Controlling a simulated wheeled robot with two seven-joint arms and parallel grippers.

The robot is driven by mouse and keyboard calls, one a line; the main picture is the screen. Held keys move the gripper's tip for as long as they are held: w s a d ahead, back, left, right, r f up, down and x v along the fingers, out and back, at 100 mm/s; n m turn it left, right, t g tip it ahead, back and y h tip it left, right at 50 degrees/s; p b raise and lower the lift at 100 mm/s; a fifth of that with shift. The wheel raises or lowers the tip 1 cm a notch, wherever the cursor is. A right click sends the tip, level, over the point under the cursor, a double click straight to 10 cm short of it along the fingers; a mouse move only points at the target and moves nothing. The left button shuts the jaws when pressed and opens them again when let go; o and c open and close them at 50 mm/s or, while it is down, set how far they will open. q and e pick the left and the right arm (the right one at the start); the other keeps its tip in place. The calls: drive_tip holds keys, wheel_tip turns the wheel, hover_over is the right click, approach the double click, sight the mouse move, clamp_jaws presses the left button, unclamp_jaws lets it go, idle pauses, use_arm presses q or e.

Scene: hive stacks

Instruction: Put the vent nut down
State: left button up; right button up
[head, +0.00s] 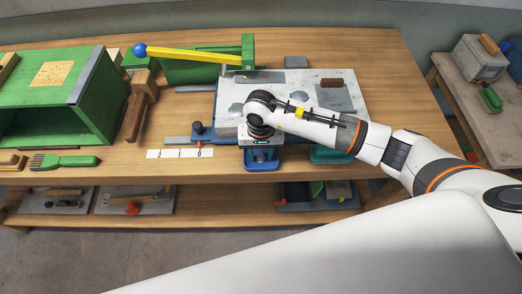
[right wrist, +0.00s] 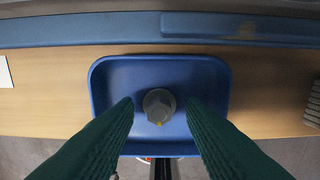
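The vent nut (right wrist: 158,103) is a grey hex nut with a round top. It shows in the right wrist view inside the blue tray (right wrist: 110,75), near its middle, and seems to rest on the tray floor. My right gripper (right wrist: 161,104) is above the tray with its two dark green fingers apart, one on each side of the nut. A gap shows between each finger and the nut. In the head view the blue tray (head: 265,167) shows at the bench's front edge under my right wrist, which hides the nut. My left gripper is not in view.
A grey slab (head: 350,97) with several items lies behind the tray. A teal tray (head: 330,155) is just to its right. Number cards (head: 180,153), a green brush (head: 62,161) and a green box (head: 100,100) are to the left.

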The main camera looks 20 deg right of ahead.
sight(261, 155)
drive_tip(key=shift+w+r+b, duration=0.1)
drive_tip(key=shift+r+b, duration=0.25)
drive_tip(key=shift+r, duration=0.15)
wheel_tip(261, 155, up, 11)
drive_tip(key=b, duration=0.3)
drive_tip(key=shift+r, duration=0.1)
